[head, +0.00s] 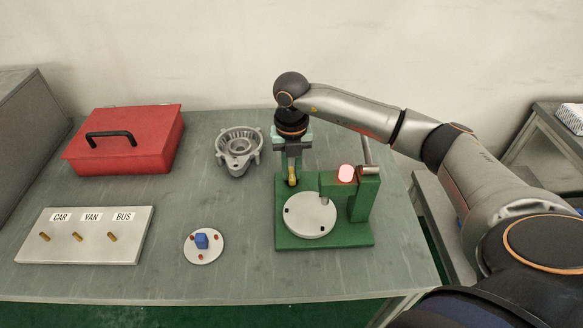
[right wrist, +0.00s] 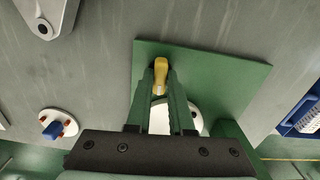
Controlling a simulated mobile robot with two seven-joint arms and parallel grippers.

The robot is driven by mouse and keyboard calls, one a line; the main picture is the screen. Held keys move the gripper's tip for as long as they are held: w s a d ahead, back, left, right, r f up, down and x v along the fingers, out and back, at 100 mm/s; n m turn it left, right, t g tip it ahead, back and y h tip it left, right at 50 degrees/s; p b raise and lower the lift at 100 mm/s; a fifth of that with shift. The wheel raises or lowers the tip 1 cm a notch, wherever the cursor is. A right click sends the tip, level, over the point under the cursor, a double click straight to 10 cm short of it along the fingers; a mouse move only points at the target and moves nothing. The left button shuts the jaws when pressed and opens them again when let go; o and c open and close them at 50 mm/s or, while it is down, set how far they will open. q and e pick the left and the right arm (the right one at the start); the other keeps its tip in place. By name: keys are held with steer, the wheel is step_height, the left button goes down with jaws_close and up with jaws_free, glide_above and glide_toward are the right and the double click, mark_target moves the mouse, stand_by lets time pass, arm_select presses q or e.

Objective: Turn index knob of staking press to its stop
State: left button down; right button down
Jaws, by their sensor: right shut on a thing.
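The green staking press (head: 362,203) stands on the right part of the table, with a round grey plate (head: 310,216) on its base and a lit pinkish-red lamp (head: 346,173) on top. The yellow index knob (head: 292,177) is at the back left of the press base. My right gripper (head: 292,172) reaches down over it from above and is shut on it. In the right wrist view the yellow knob (right wrist: 160,75) shows between the fingertips of the right gripper (right wrist: 159,88). The fingers hide part of the knob. My left gripper is not in view.
A grey alternator housing (head: 238,148) lies left of the press. A white disc (head: 203,247) with a blue block is in front. A red toolbox (head: 124,143) and a panel (head: 84,251) marked CAR, VAN, BUS are at left. The table's front middle is free.

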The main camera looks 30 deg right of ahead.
mark_target(292, 172)
steer(key=shift+m, duration=0.6)
steer(key=c, duration=0.8)
jaws_free()
step_height(292, 172, up, 13)
steer(key=b, duration=0.1)
steer(key=shift+f, duration=0.2)
